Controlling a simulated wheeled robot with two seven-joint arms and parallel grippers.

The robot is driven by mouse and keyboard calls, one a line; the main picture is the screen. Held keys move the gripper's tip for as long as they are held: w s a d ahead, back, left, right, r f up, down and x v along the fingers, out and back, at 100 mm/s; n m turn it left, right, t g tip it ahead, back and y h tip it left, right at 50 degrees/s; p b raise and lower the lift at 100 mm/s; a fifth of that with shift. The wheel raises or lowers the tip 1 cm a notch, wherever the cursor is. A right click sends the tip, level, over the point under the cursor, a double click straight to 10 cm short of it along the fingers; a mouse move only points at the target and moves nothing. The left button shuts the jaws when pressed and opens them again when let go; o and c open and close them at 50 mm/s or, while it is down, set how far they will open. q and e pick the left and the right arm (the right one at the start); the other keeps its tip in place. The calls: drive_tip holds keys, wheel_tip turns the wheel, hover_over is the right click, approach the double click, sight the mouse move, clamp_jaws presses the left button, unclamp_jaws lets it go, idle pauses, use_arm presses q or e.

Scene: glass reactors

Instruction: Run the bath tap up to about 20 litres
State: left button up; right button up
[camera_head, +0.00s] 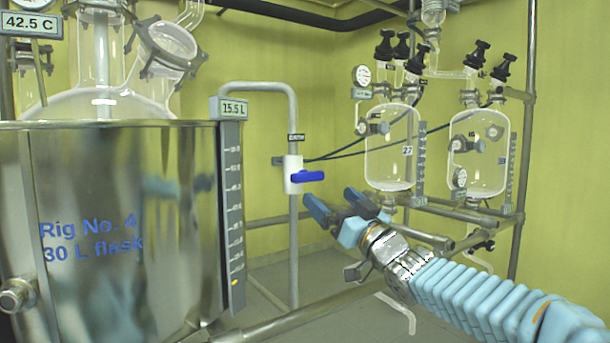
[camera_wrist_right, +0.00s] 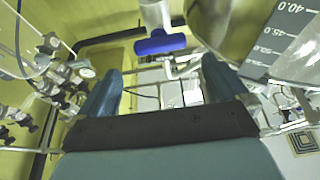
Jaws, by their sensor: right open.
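The bath tap is a white valve body with a blue lever (camera_head: 308,176) on a grey pipe, right of the steel bath (camera_head: 120,240). The lever lies roughly horizontal, pointing right. A display (camera_head: 234,107) on the bath's rim reads 15.5 L, above a grey level scale (camera_head: 232,200). My right gripper (camera_head: 328,203) is open and empty, just below and right of the lever, apart from it. In the right wrist view the blue lever (camera_wrist_right: 160,44) shows ahead, beyond the gap between the fingers (camera_wrist_right: 158,85). My left gripper is not in view.
A glass flask (camera_head: 100,95) sits in the bath, with a temperature display (camera_head: 30,24) reading 42.5 C. Two glass vessels (camera_head: 390,150) with black-capped valves hang on a metal frame at the right. A metal rail (camera_head: 300,318) runs low in front.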

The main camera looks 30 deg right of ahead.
sight(311, 179)
drive_tip(key=p+x, duration=0.1)
drive_tip(key=x, duration=0.9)
drive_tip(key=shift+w+p, duration=0.1)
drive_tip(key=shift+p, duration=0.25)
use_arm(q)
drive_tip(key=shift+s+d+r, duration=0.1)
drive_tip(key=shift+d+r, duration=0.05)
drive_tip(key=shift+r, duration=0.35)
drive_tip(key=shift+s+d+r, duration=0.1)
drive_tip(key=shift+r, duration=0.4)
use_arm(e)
drive_tip(key=c, duration=0.7)
